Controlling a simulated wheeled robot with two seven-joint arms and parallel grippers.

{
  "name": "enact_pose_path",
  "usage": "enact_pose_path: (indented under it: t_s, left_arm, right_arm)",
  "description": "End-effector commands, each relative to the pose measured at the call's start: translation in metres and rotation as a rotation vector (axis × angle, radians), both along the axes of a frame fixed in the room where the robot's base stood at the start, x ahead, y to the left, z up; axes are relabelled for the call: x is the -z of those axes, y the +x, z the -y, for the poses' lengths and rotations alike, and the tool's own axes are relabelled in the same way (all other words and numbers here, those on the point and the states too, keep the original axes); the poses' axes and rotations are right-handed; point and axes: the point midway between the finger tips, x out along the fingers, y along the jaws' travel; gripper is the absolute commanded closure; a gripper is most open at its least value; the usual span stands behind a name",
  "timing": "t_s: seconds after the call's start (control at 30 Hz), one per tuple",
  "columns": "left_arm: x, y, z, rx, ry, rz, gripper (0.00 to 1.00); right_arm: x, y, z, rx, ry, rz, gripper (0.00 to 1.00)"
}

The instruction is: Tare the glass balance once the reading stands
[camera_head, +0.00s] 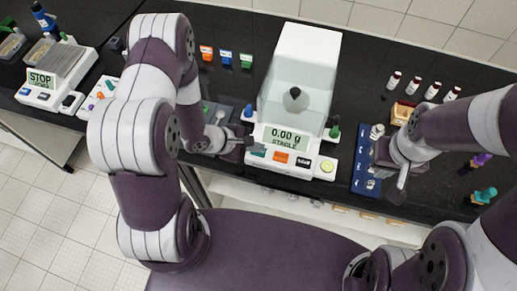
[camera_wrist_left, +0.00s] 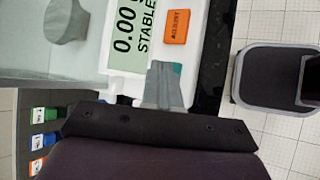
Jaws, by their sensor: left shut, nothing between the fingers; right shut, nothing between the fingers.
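The glass balance (camera_head: 300,75) stands on the black bench with a dark grey knobbed object (camera_head: 294,100) inside its glass chamber. Its display (camera_head: 284,138) reads 0.00 g, STABLE; the display also shows in the left wrist view (camera_wrist_left: 127,32). On its front are a teal key (camera_head: 259,153), an orange key (camera_head: 281,157), a dark key (camera_head: 303,162) and a yellow-green round one (camera_head: 327,166). My left gripper (camera_head: 250,146) is shut and empty, its tips over the teal key, partly hiding it; contact cannot be told. My right gripper (camera_head: 401,181) is shut and empty near the blue tray.
The blue tray (camera_head: 362,178) lies right of the balance. Several red-capped vials (camera_head: 412,86) stand behind my right arm. Another instrument showing STOP (camera_head: 41,80) is at far left. Small colored boxes (camera_head: 226,57) sit left of the balance.

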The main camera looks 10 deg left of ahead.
Motion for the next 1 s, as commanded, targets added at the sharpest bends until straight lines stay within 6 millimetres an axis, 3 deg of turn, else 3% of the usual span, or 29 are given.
enact_pose_path:
  t_s: [1.0]
  left_arm:
    - [0.0065,-0.0001,0.0001,0.001,0.0,-0.001,1.0]
  right_arm:
    - [0.0005,0.0,0.0,0.0,0.0,0.0,1.0]
